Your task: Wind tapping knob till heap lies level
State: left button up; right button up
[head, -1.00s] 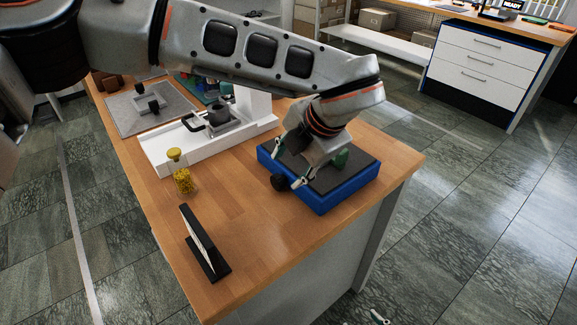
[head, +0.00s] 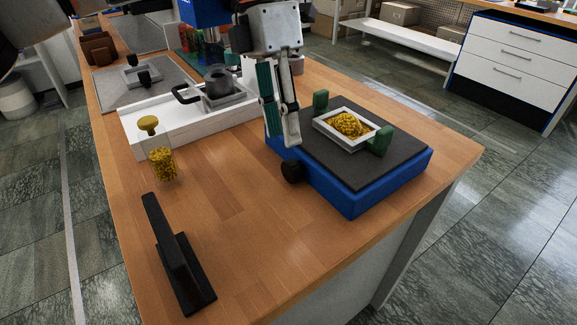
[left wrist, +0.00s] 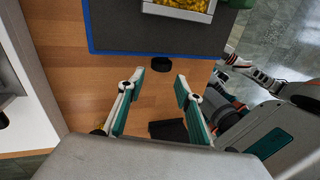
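The black tapping knob (head: 292,171) sticks out of the front side of a blue box (head: 366,190) with a dark top; it also shows in the left wrist view (left wrist: 160,64). A yellow grainy heap (head: 349,124) lies mounded in a pale rectangular frame (head: 331,135) on that top, between two green blocks. My left gripper (head: 281,135) points down just above the knob in the head view. In the left wrist view its fingers (left wrist: 159,75) are apart and empty, with the knob beyond the gap. My right gripper (left wrist: 245,80) shows partly at the wrist view's right; its finger state is unclear.
A glass jar (head: 161,164) of yellow grains and a black stand (head: 180,262) are on the wooden table at left and front. A white press base (head: 150,132) with a dark cup (head: 218,78) stands behind. Bare wood lies between the stand and box.

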aim_at(292, 165)
pick_arm(q)
jog(key=b+x, duration=0.1)
jog(key=x, duration=0.6)
jog(key=shift+s+f, duration=0.1)
jog(key=c, duration=0.8)
jog(key=shift+s+r+t+p, duration=0.1)
jog(key=shift+r+t+p, duration=0.2)
jog(key=shift+r+p, duration=0.05)
jog(key=shift+s+d+r+t+y+p, duration=0.15)
jog(key=shift+r+t+y+p, duration=0.3)
jog(key=shift+p, duration=0.7)
jog(key=shift+s+t+y+p, duration=0.1)
jog(key=shift+t+y+p, duration=0.15)
jog(key=shift+p, duration=0.3)
jog(key=shift+f+t+y+p, duration=0.1)
jog(key=shift+t+y+p, duration=0.4)
jog(key=shift+p, duration=0.6)
jog(key=shift+d+f+t+y+p, duration=0.1)
jog(key=shift+f+t+y+p, duration=0.15)
jog(key=shift+t+p, duration=0.5)
jog(key=shift+f+y+p, duration=0.25)
jog(key=shift+p, duration=0.25)
jog(key=shift+f, duration=0.25)
pick_arm(e)
jog(key=d, duration=0.1)
jog(key=s+d+h, duration=0.1)
jog(key=d, duration=0.1)
jog(key=shift+s+r, duration=0.15)
jog(key=shift+s, duration=0.05)
